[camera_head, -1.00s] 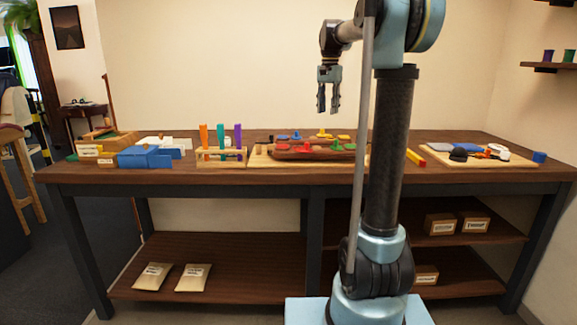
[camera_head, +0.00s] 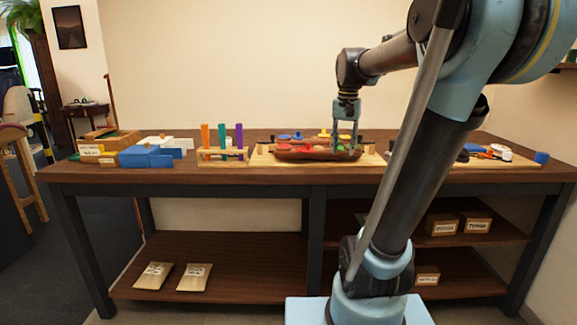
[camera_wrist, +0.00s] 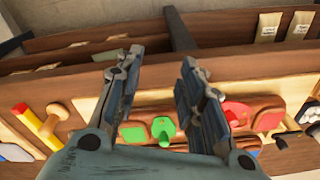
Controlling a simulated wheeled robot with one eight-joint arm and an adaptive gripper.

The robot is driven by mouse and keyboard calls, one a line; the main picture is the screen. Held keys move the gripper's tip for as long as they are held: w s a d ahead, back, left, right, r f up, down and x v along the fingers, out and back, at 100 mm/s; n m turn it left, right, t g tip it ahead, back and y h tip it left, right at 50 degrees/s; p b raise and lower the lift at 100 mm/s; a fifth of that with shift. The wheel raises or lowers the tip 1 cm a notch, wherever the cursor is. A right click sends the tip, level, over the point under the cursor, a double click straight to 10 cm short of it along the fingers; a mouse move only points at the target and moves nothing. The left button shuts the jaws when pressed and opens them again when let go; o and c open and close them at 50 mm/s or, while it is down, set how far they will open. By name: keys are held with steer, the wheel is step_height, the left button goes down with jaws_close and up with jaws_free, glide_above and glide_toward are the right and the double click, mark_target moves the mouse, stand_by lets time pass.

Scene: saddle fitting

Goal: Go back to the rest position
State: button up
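My gripper (camera_head: 346,143) is open and points down at the right part of the saddle board. In the wrist view my gripper (camera_wrist: 160,62) shows two spread fingers with nothing held between them. Below and between the fingers lie green pieces (camera_wrist: 163,130) on the brown wooden rack. A red piece (camera_wrist: 237,113) lies beside the right finger, which partly covers it. In the head view the brown rack (camera_head: 300,155) carries red and green pieces in front of blue and yellow ones. I cannot tell whether the fingertips touch anything.
The workbench (camera_head: 220,178) also holds a rack with orange, teal and purple upright pieces (camera_head: 222,137), and blue blocks (camera_head: 146,156) further left. A wooden peg (camera_wrist: 45,125) and a yellow-red stick (camera_wrist: 33,127) lie left of the fingers. The air above the bench's left half is clear.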

steer(key=s+f+n+t, duration=0.1)
steer(key=s+f+n, duration=0.3)
steer(key=s+f, duration=1.5)
step_height(320, 180, down, 3)
steer(key=shift+s+d+f, duration=0.1)
steer(key=shift+s+d, duration=0.25)
steer(key=shift+d, duration=0.1)
steer(key=shift+w+f, duration=0.15)
steer(key=shift+w, duration=0.25)
